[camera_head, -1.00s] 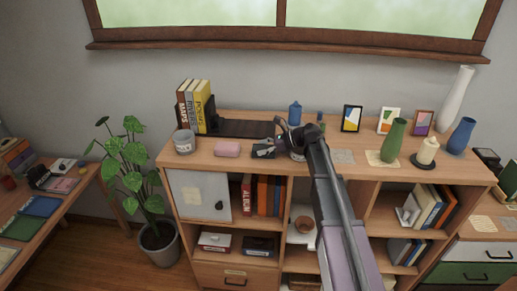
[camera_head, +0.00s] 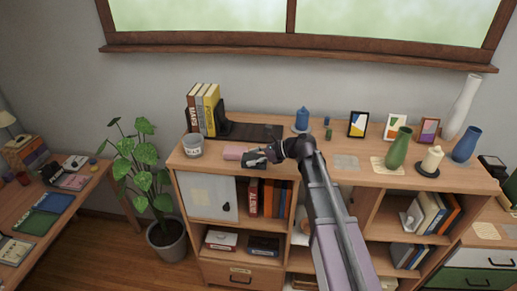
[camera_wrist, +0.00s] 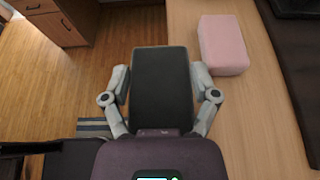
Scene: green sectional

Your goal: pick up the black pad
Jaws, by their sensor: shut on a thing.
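The black pad (camera_wrist: 161,82) is a dark, flat rectangular block between the two fingers of my gripper (camera_wrist: 161,97) in the wrist view. The fingers press on its left and right sides. In the head view the pad (camera_head: 251,161) shows at the front edge of the cabinet top, partly covered by my gripper (camera_head: 262,156). I cannot tell whether it still touches the wood.
A pink block (camera_wrist: 225,44) lies close beside the pad, also seen in the head view (camera_head: 233,153). A dark flat tray (camera_head: 255,132) lies behind. A grey cup (camera_head: 193,146) stands left; a green vase (camera_head: 397,147) and candle (camera_head: 431,160) stand right.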

